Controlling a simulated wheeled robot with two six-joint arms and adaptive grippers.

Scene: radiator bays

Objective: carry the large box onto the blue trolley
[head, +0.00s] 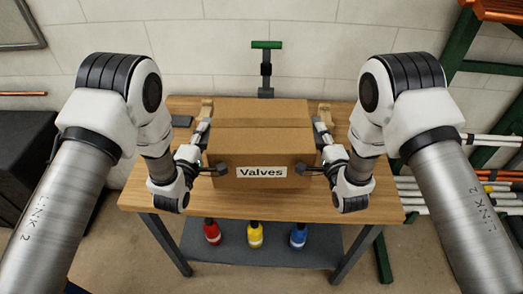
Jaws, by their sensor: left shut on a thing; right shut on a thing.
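The large box (262,142) is brown cardboard with a white label reading "Valves". It is over the wooden top of a workbench (262,206); whether it touches the wood I cannot tell. My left gripper (213,170) is shut at the box's left side. My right gripper (310,170) is shut at the box's right side. Both grip the same box, near its front corners.
Red (212,232), yellow (255,234) and blue (298,235) bottles stand on the bench's lower shelf. A green-topped stand (266,68) rises behind the box. A green rack (465,40) with pipes is at right, a black cabinet (25,150) at left.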

